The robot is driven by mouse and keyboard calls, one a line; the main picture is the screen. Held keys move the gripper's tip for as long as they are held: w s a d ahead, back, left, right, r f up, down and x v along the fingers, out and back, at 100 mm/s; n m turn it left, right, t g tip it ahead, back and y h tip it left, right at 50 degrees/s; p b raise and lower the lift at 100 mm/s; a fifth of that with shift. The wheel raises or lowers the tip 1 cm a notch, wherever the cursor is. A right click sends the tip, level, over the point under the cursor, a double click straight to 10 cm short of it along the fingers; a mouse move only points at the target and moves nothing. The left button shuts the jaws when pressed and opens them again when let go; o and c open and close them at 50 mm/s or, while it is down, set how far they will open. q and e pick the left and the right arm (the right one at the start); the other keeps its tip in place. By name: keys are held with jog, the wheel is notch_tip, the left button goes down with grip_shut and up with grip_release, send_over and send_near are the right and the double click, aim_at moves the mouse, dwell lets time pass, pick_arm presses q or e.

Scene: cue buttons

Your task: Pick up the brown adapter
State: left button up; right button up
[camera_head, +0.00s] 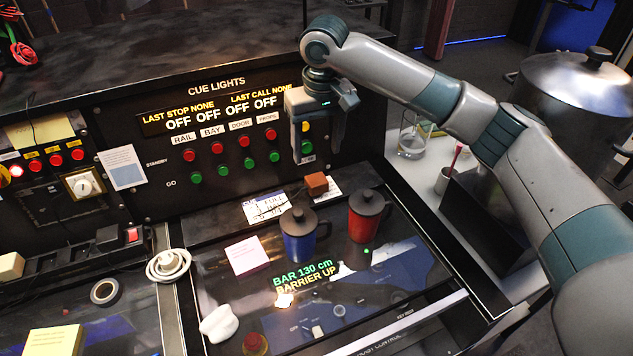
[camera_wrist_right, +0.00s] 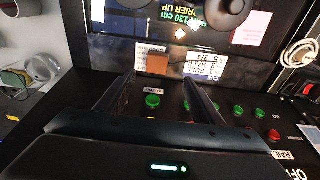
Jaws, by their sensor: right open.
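The brown adapter (camera_head: 316,184) is a small brown block on the back part of the desk, beside white printed cards and behind the red mug. In the right wrist view the adapter (camera_wrist_right: 157,63) shows beyond the fingertips, roughly between them. My right gripper (camera_head: 304,155) points down in front of the cue-light panel, above and slightly left of the adapter. In the right wrist view its two dark fingers (camera_wrist_right: 160,84) are spread with nothing between them. The gripper and the adapter are apart. My left gripper is not in view.
A blue mug (camera_head: 298,235) and a red mug (camera_head: 366,215) stand close in front of the adapter. The cue-light panel (camera_head: 220,140) with red and green buttons rises behind. A white card (camera_head: 266,207) lies left of the adapter, a pink note (camera_head: 246,255) farther front.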

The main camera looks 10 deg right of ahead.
aim_at(317, 179)
jog(key=f, duration=0.2)
jog(key=f+p, duration=0.1)
jog(key=f, duration=0.1)
jog(key=w+f, duration=0.1)
jog(key=f, duration=0.2)
jog(key=shift+p, duration=0.3)
jog(key=shift+f, duration=0.1)
jog(key=shift+f+p, duration=0.25)
jog(key=shift+p, duration=0.05)
jog(key=f+p, duration=0.1)
jog(key=f, duration=0.1)
jog(key=w+f, duration=0.1)
jog(key=shift+d+f+p, duration=0.15)
jog(key=shift+f+p, duration=0.2)
jog(key=shift+f, duration=0.4)
jog(key=c, duration=1.2)
